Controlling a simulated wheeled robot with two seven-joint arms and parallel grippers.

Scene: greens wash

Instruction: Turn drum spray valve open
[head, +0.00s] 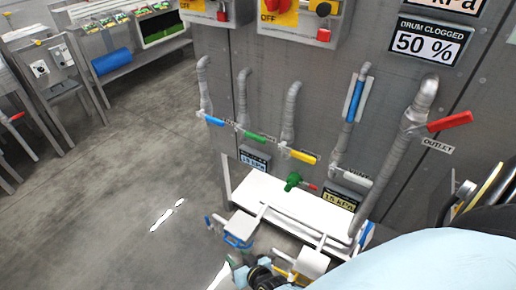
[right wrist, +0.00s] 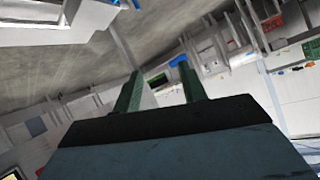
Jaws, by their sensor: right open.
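Several valves on pipes line the grey machine wall (head: 390,70) in the head view. They have a blue handle (head: 214,121), a green handle (head: 255,137), a yellow handle (head: 303,156), an upright blue handle (head: 355,100), a white handle (head: 357,180) and a red handle (head: 450,121) labelled OUTLET. I cannot read which one is the drum spray valve. My right gripper (head: 240,266) is low at the bottom of the head view, below and apart from the handles. In the right wrist view its two green fingers (right wrist: 160,92) stand apart with nothing between them. My left gripper is not in view.
A DRUM CLOGGED 50 % display (head: 428,42) is at upper right. Benches with a blue roll (head: 111,62) stand at upper left. The floor (head: 110,180) at left is clear.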

